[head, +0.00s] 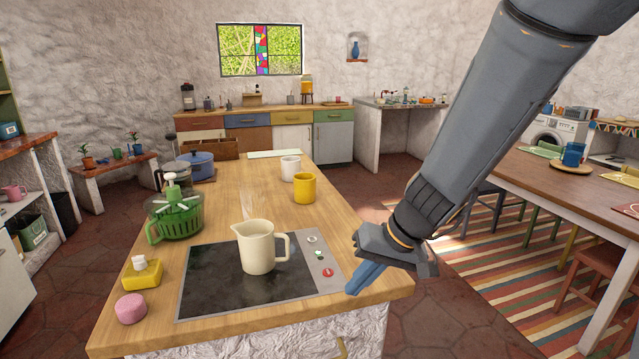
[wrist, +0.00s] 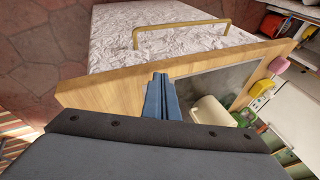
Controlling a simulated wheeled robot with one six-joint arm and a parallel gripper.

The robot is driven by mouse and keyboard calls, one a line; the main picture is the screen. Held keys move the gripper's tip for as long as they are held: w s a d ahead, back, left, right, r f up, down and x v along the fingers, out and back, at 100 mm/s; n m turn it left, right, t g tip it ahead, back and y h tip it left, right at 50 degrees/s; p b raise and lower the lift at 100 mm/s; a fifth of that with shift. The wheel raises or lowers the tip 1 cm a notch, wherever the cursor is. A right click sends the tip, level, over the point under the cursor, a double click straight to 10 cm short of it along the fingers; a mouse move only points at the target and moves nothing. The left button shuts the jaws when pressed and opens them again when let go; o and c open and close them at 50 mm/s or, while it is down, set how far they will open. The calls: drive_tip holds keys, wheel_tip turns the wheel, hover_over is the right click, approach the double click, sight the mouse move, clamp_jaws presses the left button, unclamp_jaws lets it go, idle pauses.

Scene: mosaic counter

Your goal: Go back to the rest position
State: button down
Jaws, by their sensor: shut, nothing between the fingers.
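My gripper (head: 364,277) is at the right front of the counter in the head view, near the right edge of the wooden counter top (head: 240,200). Its blue fingers are shut together with nothing between them, which also shows in the wrist view (wrist: 158,84). My arm comes down from the upper right. A cream pitcher (head: 257,250) stands upright on the dark cooktop (head: 210,290), left of my gripper and apart from it. The pitcher also shows in the wrist view (wrist: 210,112), to the right of the fingers.
A yellow mug (head: 304,188) and a white mug (head: 290,168) stand behind the pitcher. A dining table (head: 540,175) stands at the right.

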drive_tip(key=s+d+f+g+h, duration=0.1)
drive_tip(key=s+d+h, duration=0.1)
drive_tip(key=s+d, duration=0.3)
drive_tip(key=s+d+f+m+h, duration=0.1)
drive_tip(key=s+d+f+h, duration=0.1)
drive_tip(key=s+d, duration=0.4)
drive_tip(key=shift+s+d+g+h, duration=0.3)
drive_tip(key=shift+g+h, duration=0.1)
drive_tip(key=shift+h, duration=0.1)
